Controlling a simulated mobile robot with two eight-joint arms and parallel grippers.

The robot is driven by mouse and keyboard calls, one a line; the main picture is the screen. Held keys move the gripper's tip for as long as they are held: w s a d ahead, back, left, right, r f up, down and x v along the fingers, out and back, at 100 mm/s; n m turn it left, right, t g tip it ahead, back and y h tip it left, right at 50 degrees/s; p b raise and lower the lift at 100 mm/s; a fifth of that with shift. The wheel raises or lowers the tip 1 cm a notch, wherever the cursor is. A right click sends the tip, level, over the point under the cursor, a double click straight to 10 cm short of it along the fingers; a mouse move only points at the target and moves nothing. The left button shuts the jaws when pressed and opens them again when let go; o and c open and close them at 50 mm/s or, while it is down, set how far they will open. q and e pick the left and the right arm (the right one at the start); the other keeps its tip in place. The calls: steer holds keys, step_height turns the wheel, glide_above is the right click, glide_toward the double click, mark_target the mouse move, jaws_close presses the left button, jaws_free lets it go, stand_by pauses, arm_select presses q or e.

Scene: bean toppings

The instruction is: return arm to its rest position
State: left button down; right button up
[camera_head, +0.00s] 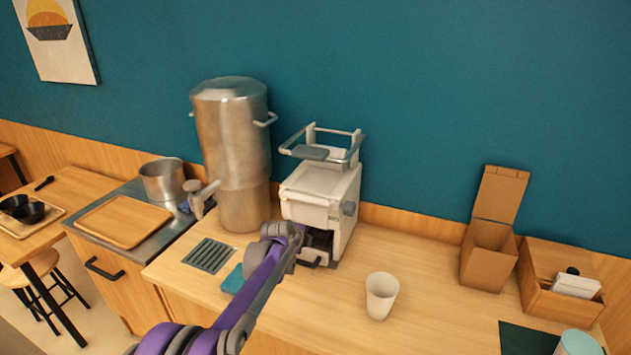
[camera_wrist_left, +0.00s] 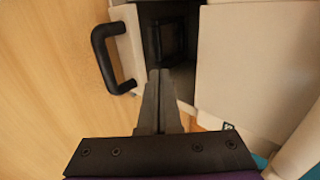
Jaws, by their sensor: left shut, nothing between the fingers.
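My left arm, purple and grey, reaches from the bottom of the head view up to the front of a white machine (camera_head: 320,195). Its gripper (camera_head: 297,242) is at the dark opening low on the machine's front. In the left wrist view the two grey fingers (camera_wrist_left: 158,78) are together and empty. They point toward the dark opening (camera_wrist_left: 170,38) beside a cream panel with a black handle (camera_wrist_left: 108,58). I cannot tell whether the fingertips touch the machine. My right gripper is in neither view.
A steel urn (camera_head: 232,140) stands left of the machine, with a pot (camera_head: 163,180) and wooden board (camera_head: 125,221) farther left. A white cup (camera_head: 381,295) stands to the right on the counter. An open cardboard box (camera_head: 488,255) and wooden caddy (camera_head: 538,292) are farther right.

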arm_select(q)
steer(key=s+a+r+n, duration=0.2)
steer(key=s+r+n, duration=0.1)
steer(key=s, duration=0.4)
steer(key=s+a+r+n+g+y, duration=0.15)
steer(key=s+n, duration=0.25)
steer(key=s, duration=0.4)
steer(key=s+a+r+n, duration=0.3)
steer(key=s, duration=0.4)
steer(key=s+a+f+n, duration=0.1)
steer(key=s+n, duration=0.3)
steer(key=s, duration=0.4)
steer(key=s+a+f+n+g+y, duration=0.1)
steer(key=s+f+n, duration=0.3)
steer(key=s, duration=0.5)
steer(key=s+a+f+n, duration=0.2)
steer(key=s+a+n, duration=0.1)
steer(key=s, duration=0.5)
steer(key=shift+s+f+n+y, duration=0.25)
steer(key=shift+f+n+y, duration=0.05)
steer(key=shift+n+y, duration=0.1)
steer(key=shift+g, duration=0.25)
